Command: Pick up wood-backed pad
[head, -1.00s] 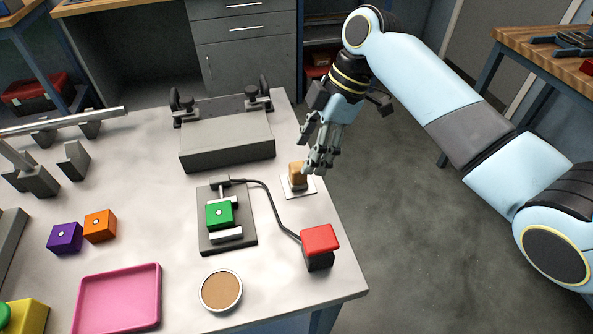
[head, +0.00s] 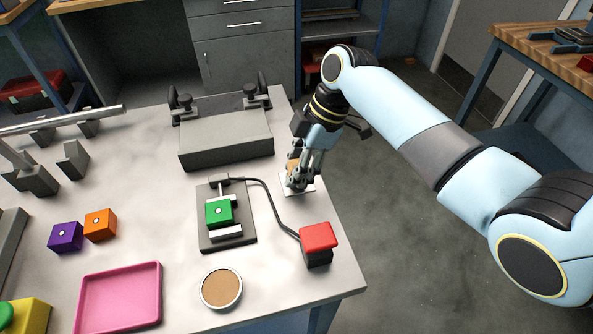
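The wood-backed pad (head: 293,163) is a small tan wooden block near the right edge of the cart top, on a white square (head: 309,187). My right gripper (head: 299,182) is down at the pad, and its fingers cover most of the block. Only a bit of tan wood shows behind the fingers. I cannot tell whether the fingers are closed on the block or only around it. My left gripper is not in view.
A dark fixture with a green block (head: 219,213) stands left of the pad. Its cable runs to a red-topped box (head: 319,240) in front. A grey press-like block (head: 226,147) is behind. A pink tray (head: 118,298) and round tan-topped dish (head: 221,289) lie nearer.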

